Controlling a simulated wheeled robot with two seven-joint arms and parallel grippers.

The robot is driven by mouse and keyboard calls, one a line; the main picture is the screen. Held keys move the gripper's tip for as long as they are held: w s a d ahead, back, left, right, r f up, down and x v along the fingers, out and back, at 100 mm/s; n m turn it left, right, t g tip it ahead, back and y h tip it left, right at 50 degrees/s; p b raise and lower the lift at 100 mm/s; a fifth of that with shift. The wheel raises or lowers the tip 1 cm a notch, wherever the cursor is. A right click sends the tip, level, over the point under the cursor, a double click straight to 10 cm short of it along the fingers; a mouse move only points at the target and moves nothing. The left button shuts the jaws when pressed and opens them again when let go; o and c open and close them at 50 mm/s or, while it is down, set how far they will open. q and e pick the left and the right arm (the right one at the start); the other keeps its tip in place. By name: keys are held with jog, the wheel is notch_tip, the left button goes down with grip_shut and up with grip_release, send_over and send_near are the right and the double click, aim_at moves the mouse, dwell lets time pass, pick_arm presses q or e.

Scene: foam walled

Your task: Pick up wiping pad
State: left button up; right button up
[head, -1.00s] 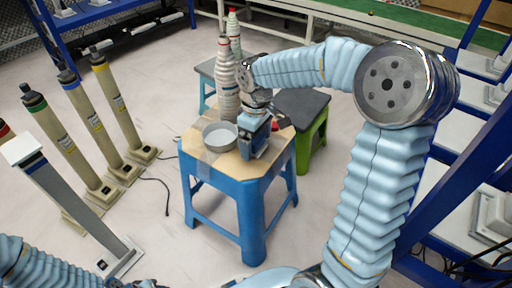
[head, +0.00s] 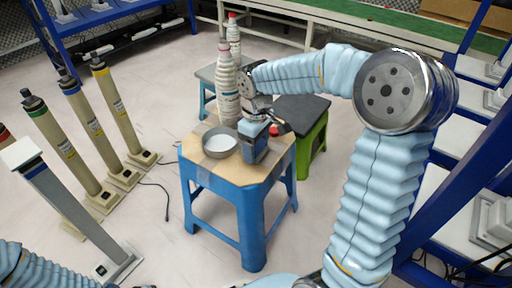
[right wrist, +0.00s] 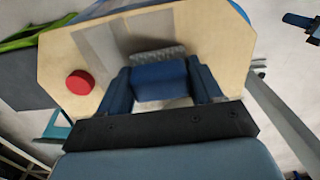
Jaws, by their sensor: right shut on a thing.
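The wiping pad (right wrist: 160,79) is a blue block with a grey, textured edge. In the right wrist view it sits between the two blue fingers of my right gripper (right wrist: 161,93), which is shut on it. In the head view my right gripper (head: 256,146) points down over the right part of the blue stool's wooden top (head: 205,172). The pad is mostly hidden there by the fingers. I cannot tell whether it touches the top. My left arm shows only at the lower left edge of the head view; its gripper is out of view.
A grey round bowl (head: 220,141) stands just left of my right gripper. A ribbed white bottle (head: 228,92) stands behind it. A red round lid (right wrist: 80,82) lies on the top. A green stool (head: 312,142) is to the right. Several tan posts stand at the left.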

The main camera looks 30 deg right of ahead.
jog(key=shift+r, duration=0.5)
jog(key=s+a+r+p, duration=0.3)
jog(key=s+a+r, duration=0.6)
jog(key=a+r, duration=0.1)
jog(key=shift+s+a+r, duration=0.2)
jog(key=shift+s+r, duration=0.05)
jog(key=shift+r, duration=0.6)
